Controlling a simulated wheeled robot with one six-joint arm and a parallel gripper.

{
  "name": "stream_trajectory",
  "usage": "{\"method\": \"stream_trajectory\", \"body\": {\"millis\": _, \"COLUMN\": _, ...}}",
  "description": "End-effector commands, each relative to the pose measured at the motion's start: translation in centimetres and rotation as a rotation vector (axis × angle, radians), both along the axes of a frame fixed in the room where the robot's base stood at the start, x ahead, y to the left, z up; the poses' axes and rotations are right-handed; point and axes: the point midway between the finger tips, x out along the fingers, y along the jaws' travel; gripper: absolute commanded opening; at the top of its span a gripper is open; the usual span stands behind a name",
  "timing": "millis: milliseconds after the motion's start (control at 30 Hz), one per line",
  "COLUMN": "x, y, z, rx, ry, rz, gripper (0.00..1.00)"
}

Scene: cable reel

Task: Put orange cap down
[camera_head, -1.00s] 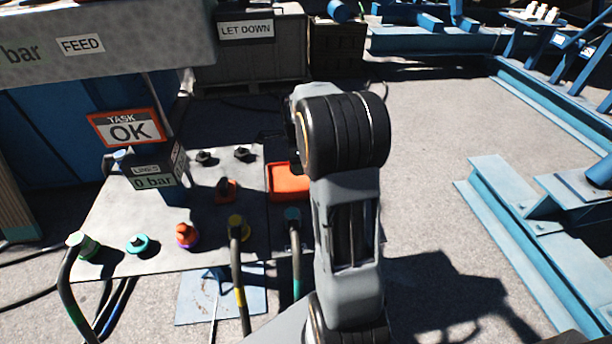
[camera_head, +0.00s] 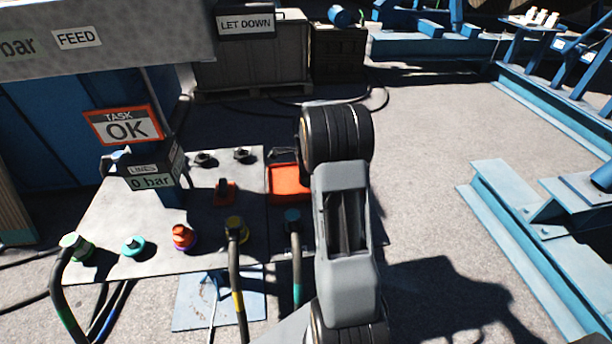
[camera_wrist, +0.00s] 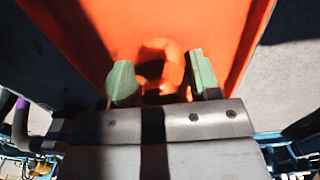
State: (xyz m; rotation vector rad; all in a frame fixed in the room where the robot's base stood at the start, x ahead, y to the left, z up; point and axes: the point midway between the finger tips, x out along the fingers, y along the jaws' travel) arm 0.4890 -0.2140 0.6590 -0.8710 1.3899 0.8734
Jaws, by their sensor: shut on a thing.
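The orange cap (camera_wrist: 158,62) is between the pale green fingertips of my gripper (camera_wrist: 163,82) in the wrist view. My gripper is shut on it. Behind the cap, the orange tray (camera_wrist: 75,22) fills most of the wrist view; orange on orange makes it hard to tell whether the cap touches the tray. In the head view the orange tray (camera_head: 290,186) lies at the right part of the grey panel, just left of my arm. My gripper and the cap are hidden behind my wrist there.
The grey panel (camera_head: 110,215) carries a teal cap (camera_head: 133,246), an orange and purple fitting (camera_head: 183,237), a yellow-collared hose (camera_head: 236,250) and a teal-collared hose (camera_head: 295,255). A post with a "0 bar" display (camera_head: 152,175) stands behind. A blue steel frame (camera_head: 530,240) lies right, across open floor.

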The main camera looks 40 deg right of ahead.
Motion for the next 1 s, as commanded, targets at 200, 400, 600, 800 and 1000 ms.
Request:
{"method": "stream_trajectory", "body": {"millis": 200, "x": 0.0, "y": 0.0, "z": 0.0, "rx": 0.0, "ry": -0.001, "rz": 0.0, "gripper": 0.28}}
{"method": "stream_trajectory", "body": {"millis": 400, "x": 0.0, "y": 0.0, "z": -0.2, "rx": 0.0, "ry": -0.001, "rz": 0.0, "gripper": 0.65}}
{"method": "stream_trajectory", "body": {"millis": 600, "x": 0.0, "y": 0.0, "z": -0.2, "rx": 0.0, "ry": -0.001, "rz": 0.0, "gripper": 0.82}}
{"method": "stream_trajectory", "body": {"millis": 800, "x": 0.0, "y": 0.0, "z": -0.1, "rx": 0.0, "ry": -0.001, "rz": 0.0, "gripper": 0.82}}
{"method": "stream_trajectory", "body": {"millis": 1000, "x": 0.1, "y": 0.0, "z": 1.8, "rx": -0.003, "ry": -0.005, "rz": 0.0, "gripper": 0.82}}
